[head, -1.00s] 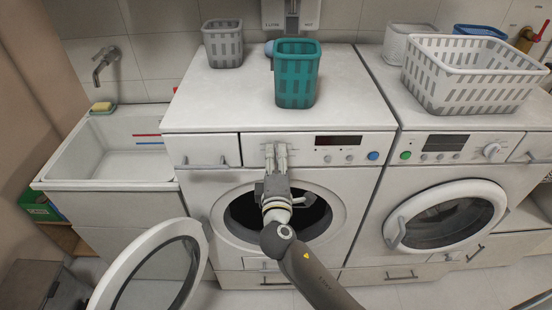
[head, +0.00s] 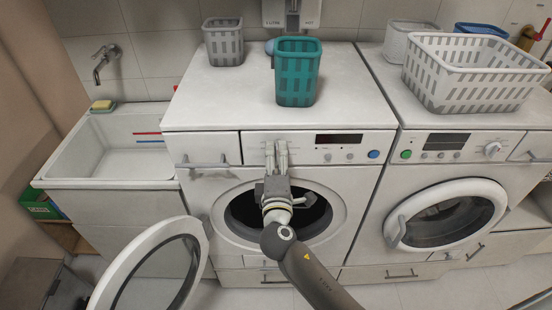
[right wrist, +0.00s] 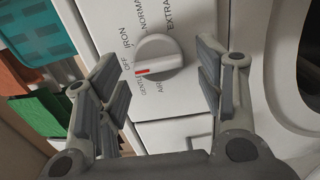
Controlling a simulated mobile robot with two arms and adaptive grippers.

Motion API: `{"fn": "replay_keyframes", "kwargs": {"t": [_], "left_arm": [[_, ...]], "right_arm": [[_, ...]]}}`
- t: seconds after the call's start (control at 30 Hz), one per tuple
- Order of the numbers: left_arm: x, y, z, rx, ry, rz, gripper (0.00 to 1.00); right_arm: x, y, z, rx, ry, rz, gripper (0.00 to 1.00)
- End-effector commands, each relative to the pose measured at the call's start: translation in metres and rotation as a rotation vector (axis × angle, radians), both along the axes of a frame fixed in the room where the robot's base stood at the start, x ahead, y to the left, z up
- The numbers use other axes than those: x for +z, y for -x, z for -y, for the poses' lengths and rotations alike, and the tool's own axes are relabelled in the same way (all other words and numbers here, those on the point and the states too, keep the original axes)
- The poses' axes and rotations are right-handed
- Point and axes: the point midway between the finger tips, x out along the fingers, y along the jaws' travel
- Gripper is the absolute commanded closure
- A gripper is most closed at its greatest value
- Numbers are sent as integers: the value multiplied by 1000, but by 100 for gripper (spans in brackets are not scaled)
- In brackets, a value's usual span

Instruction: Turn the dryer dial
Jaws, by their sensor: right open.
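The dryer dial (right wrist: 160,56) is a round white knob with a raised bar and a red mark, seen in the right wrist view. Labels such as IRON, OFF and GENTLE surround it; the red mark lies near OFF and GENTLE. My right gripper (right wrist: 157,70) is open, its fingers on either side of the dial with visible gaps. In the head view my right gripper (head: 276,152) is at the left machine's panel (head: 300,147) and hides the dial. My left gripper is not in view.
The left machine's round door (head: 150,268) stands open below left. A teal basket (head: 297,75) and a grey basket (head: 223,42) stand on its top. The right machine (head: 450,215) is shut, with a white basket (head: 470,75) on top. A sink (head: 105,165) is at left.

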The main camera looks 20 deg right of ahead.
Motion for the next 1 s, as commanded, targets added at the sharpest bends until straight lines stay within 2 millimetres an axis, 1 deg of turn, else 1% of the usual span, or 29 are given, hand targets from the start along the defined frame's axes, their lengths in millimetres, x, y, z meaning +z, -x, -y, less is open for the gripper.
{"fn": "replay_keyframes", "kwargs": {"t": [0.17, 0.4, 0.53, 0.63, 0.73, 1.0], "left_arm": [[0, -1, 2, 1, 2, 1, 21], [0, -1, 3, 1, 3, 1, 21], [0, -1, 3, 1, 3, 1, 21], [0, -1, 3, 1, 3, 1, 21], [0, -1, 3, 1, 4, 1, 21], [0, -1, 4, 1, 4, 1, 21]], "right_arm": [[-2, 27, -8, 1, -3, -3, 38], [-2, 74, -22, 2, -2, -5, 38], [-1, 93, -27, 1, -1, -4, 38], [-1, 103, -30, 0, 0, -3, 38], [-1, 108, -31, 0, -1, -2, 38], [0, 110, -32, 0, 0, -1, 38]]}}
